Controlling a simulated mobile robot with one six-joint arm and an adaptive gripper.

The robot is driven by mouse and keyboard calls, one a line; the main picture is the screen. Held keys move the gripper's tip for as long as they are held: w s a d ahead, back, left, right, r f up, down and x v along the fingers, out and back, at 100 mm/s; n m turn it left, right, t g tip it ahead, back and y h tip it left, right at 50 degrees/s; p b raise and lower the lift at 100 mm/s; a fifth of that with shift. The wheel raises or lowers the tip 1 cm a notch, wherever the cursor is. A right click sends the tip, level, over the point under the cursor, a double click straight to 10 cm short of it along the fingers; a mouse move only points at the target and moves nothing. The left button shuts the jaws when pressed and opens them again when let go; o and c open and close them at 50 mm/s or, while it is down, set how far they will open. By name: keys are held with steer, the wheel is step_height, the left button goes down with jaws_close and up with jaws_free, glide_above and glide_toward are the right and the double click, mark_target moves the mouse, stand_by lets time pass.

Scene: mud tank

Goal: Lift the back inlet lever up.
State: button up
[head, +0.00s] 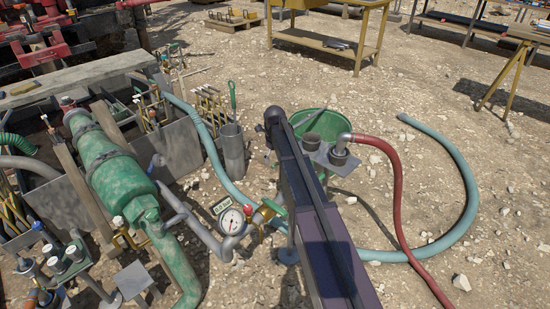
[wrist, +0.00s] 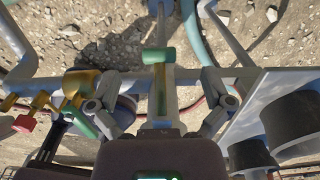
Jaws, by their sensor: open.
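In the wrist view my gripper (wrist: 160,103) is open, with one grey finger on each side. A lever with a green end (wrist: 165,57) and a pale yellowish stem stands in the gap between the fingers, apart from both. Whether it is the back inlet lever I cannot tell for sure. A second valve, yellow with a green handle (wrist: 82,118), is beside the left finger. In the head view a green valve handle (head: 274,207) on a yellow body shows just left of my dark arm link. My gripper is hidden in the head view.
A round pressure gauge (head: 231,221) and grey pipes are left of my arm. A green tub (head: 322,124), a red hose (head: 396,190) and a blue hose (head: 462,185) lie to the right. Two black cylinders on a pale plate (wrist: 252,110) crowd the right finger.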

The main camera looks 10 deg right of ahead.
mark_target(275, 165)
steer(key=shift+f+b, duration=1.6)
steer(key=shift+f, duration=0.35)
steer(key=shift+c, duration=0.2)
steer(key=c, duration=1.1)
